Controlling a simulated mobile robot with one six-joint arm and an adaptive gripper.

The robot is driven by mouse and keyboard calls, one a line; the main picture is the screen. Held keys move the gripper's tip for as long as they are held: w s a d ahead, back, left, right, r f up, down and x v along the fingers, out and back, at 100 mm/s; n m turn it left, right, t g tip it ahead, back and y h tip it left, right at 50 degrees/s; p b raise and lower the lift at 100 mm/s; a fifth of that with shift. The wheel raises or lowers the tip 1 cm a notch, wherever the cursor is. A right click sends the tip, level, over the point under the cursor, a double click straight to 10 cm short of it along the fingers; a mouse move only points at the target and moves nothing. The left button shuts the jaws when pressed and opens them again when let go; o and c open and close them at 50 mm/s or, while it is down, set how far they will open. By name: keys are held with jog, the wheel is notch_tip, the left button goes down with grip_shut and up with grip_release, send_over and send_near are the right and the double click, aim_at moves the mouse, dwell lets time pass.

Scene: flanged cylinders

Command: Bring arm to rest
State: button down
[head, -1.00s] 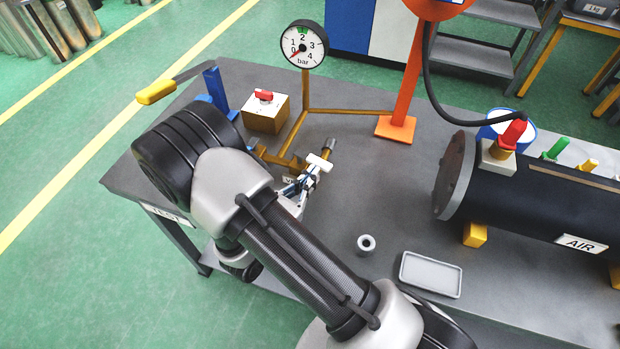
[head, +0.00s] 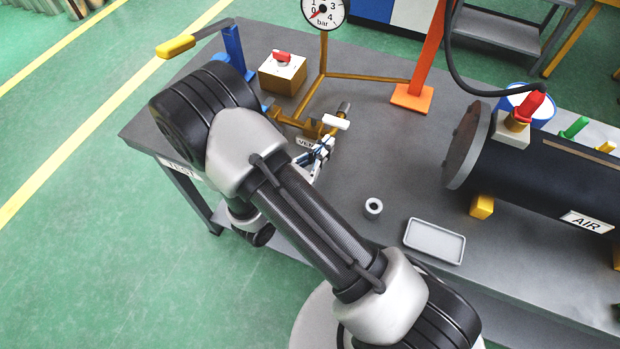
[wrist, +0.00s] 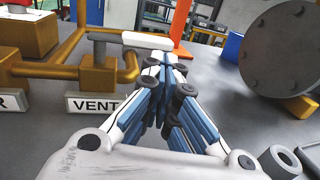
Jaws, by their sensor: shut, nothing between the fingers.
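My gripper (wrist: 168,65) is shut and empty in the wrist view, its white and blue fingers together. In the head view my gripper (head: 328,142) is partly hidden behind my arm, above the table near the brass pipe fitting. A white valve handle (wrist: 148,41) stands just beyond the fingertips in the wrist view; it also shows in the head view (head: 336,122). I cannot tell whether the fingertips touch it. The VENT label (wrist: 95,104) sits left of the fingers.
The grey table (head: 380,160) carries a small grey ring (head: 373,207), an empty grey tray (head: 435,240), the black AIR cylinder (head: 560,170) and an orange post (head: 420,70). A yellow-handled lever (head: 176,46) is at the far left. Clear tabletop lies around the ring.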

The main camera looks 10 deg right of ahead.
jog(key=v, duration=0.3)
jog(key=s+d+p+v, duration=0.1)
jog(key=v, duration=0.2)
jog(key=s+p+v, duration=0.1)
jog(key=v, duration=0.3)
jog(key=shift+d, duration=0.3)
jog(key=s+d+r+m+g+y, duration=0.4)
jog(key=s+d+r+m+g, duration=0.55)
jog(key=r+m+g, duration=0.5)
jog(key=s+a+r+m+t+y, duration=0.3)
jog(key=r+m+t+y, duration=0.4)
jog(key=m, duration=0.4)
jog(key=s+r+y, duration=0.1)
jog(key=y, duration=0.1)
jog(key=shift+a+r+t+y, duration=0.25)
jog(key=shift+a+t+y, duration=0.1)
jog(key=shift+y, duration=0.05)
